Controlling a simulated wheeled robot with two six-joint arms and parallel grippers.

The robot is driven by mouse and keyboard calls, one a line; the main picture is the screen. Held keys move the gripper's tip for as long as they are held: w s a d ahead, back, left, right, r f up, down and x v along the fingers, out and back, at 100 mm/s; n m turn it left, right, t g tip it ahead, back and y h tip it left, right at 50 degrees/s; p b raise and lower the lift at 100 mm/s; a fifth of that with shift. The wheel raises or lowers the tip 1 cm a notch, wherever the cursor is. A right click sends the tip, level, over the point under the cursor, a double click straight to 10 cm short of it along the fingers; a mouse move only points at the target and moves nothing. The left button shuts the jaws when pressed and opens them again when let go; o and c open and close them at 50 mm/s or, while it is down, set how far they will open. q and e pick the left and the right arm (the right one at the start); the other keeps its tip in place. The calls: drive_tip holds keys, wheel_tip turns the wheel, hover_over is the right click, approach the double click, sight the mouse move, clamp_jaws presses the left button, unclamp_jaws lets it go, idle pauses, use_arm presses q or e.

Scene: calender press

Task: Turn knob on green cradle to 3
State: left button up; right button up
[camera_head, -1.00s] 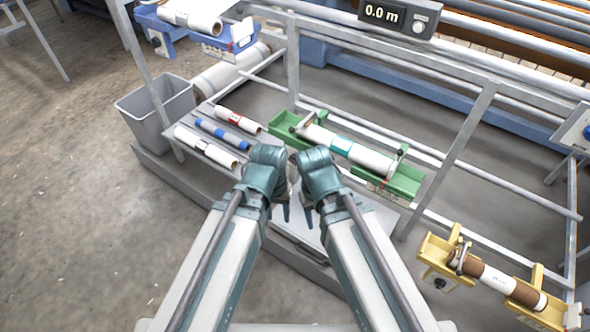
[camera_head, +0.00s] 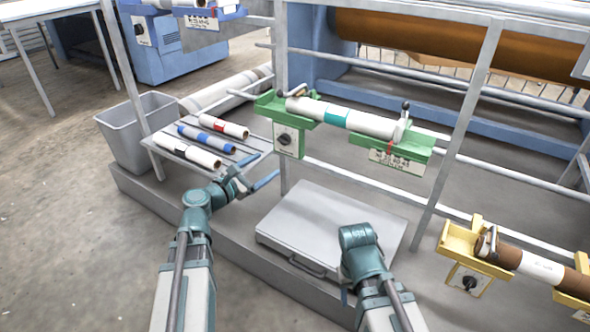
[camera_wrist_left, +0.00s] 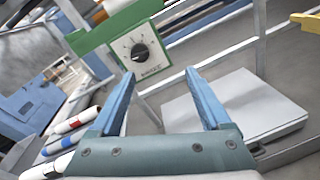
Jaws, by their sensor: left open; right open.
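The green cradle (camera_head: 292,112) is fixed to the rack rail and carries a white roll with a teal band (camera_head: 337,117). Its black knob (camera_head: 284,139) is on a white dial on the left bracket's front. The knob (camera_wrist_left: 140,52) also faces the left wrist view, with small dial marks around it; I cannot read which number it points to. My left gripper (camera_head: 253,172) is open and empty, below and left of the knob. In the left wrist view its fingers (camera_wrist_left: 160,76) stand apart below the dial, not touching it. My right gripper (camera_head: 346,296) is open, low in front of the grey case.
A yellow cradle (camera_head: 458,240) with a brown roll is at right; a blue cradle (camera_head: 210,14) is at upper left. Several rolls lie on a shelf (camera_head: 262,146) beside my left gripper. A grey case (camera_head: 320,222) lies below the green cradle. Rack posts stand nearby.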

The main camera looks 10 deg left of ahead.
sight(281, 143)
use_arm(q)
drive_tip(key=w+n, duration=0.1)
drive_tip(key=w, duration=0.3)
drive_tip(key=w+d+n+t+b, duration=0.1)
drive_tip(key=w, duration=0.3)
drive_tip(key=w+d+n+y, duration=0.1)
drive_tip(key=w, duration=0.4)
drive_tip(key=shift+f+t, duration=0.3)
drive_tip(key=shift+a, duration=0.1)
clamp_jaws()
